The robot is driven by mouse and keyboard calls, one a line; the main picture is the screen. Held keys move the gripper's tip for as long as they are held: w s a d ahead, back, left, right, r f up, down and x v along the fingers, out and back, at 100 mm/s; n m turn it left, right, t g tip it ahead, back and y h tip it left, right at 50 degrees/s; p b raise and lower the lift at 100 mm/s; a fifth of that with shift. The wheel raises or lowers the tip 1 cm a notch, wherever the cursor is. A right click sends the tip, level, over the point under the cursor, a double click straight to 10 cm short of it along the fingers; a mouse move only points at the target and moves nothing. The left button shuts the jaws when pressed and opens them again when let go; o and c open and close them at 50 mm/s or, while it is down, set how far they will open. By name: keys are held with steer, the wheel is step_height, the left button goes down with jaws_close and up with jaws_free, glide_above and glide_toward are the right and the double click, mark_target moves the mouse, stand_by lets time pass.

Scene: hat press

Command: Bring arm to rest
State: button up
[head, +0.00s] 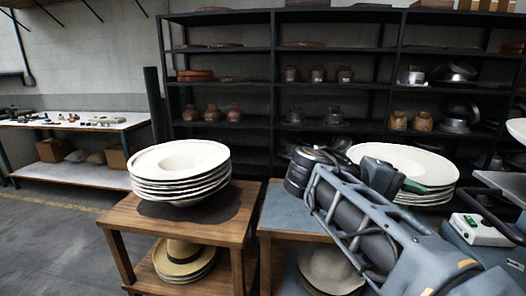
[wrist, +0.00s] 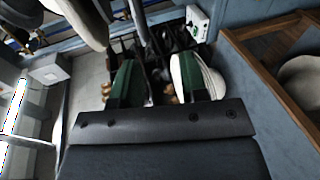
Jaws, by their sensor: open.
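My gripper (wrist: 157,78) shows in the wrist view with its two green-padded fingers spread apart. No object is held between them. In the head view my arm reaches in from the lower right, over the blue-grey table (head: 281,209), and partly hides it. A green finger of my gripper shows in front of the right stack of white hat blanks (head: 405,160). I cannot tell from this view whether it touches the stack.
A stack of white hat blanks (head: 180,168) stands on a wooden table (head: 115,212), with straw hats (head: 183,257) on its lower shelf. A white control box (head: 480,229) is at right. Dark shelving (head: 272,95) lines the back wall. The floor at left is clear.

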steer(key=w+a+f+n+t+y+p, duration=0.2)
steer(key=a+f+y, duration=0.15)
steer(key=f, duration=0.25)
steer(key=w+a+f+n+t+y+p, duration=0.1)
steer(key=a+f+n+t+y+p, duration=0.1)
steer(key=f+y, duration=0.3)
steer(key=s+a+r+m+t+y+p, duration=0.1)
steer(key=s+a+y+p, duration=0.3)
steer(key=p, duration=0.8)
steer(key=shift+a+m+y+p, duration=0.3)
steer(key=shift+a+m+y, duration=0.5)
steer(key=shift+a+y, duration=0.3)
